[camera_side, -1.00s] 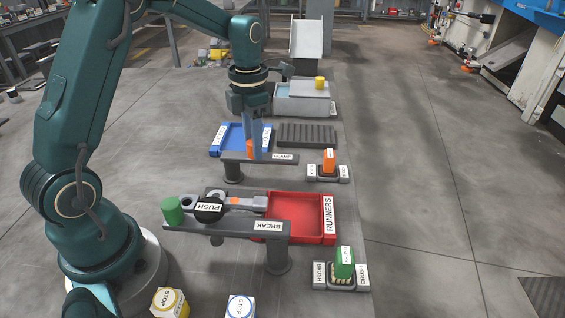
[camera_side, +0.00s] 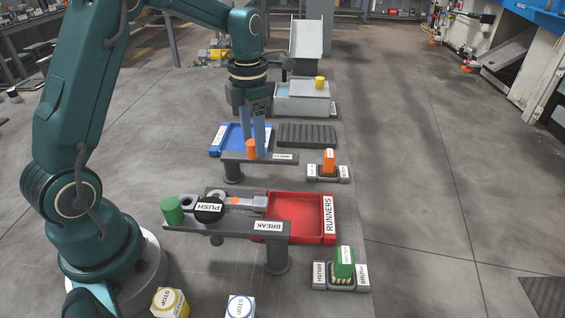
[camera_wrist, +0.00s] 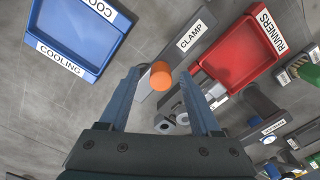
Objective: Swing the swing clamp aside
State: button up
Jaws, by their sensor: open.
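The swing clamp's orange knob (camera_side: 251,149) stands upright at the grey plate labelled CLAMP (camera_side: 230,159). The wrist view shows the same orange knob (camera_wrist: 161,75) in front of the CLAMP plate (camera_wrist: 183,42). My gripper (camera_side: 261,148) points down at the knob with two blue-grey fingers apart. In the wrist view my open gripper (camera_wrist: 159,75) has the knob between its fingertips in the picture, with space at both sides. I cannot tell whether the fingertips reach down to its height.
A blue COOLING tray (camera_side: 216,149) lies behind the clamp stand. A dark ribbed mat (camera_side: 307,134) and an orange brush in a holder (camera_side: 328,170) are to the right. The BREAK stand (camera_side: 225,228) and red RUNNERS tray (camera_side: 328,232) are nearer the camera.

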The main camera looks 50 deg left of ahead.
aim_at(253, 141)
jog(key=shift+r, duration=2)
jog(key=r, duration=0.1)
jog(key=d+r+t, duration=0.1)
jog(key=r, duration=0.1)
jog(key=shift+d+m, duration=0.2)
jog(key=shift+m, duration=0.1)
jog(key=s+d+r+m+t, duration=0.3)
jog(key=s+d+r+m, duration=0.3)
jog(key=s+m, duration=0.3)
jog(key=s+d+f+m, duration=0.1)
jog(key=s+f+m, duration=0.1)
jog(key=m, duration=1)
jog(key=s+d+f+m+t, duration=0.1)
jog(key=s+f+m, duration=0.2)
jog(key=m, duration=0.9)
jog(key=shift+s+d+f+t, duration=0.15)
jog(key=shift+s+t, duration=0.15)
jog(key=shift+s, duration=0.45)
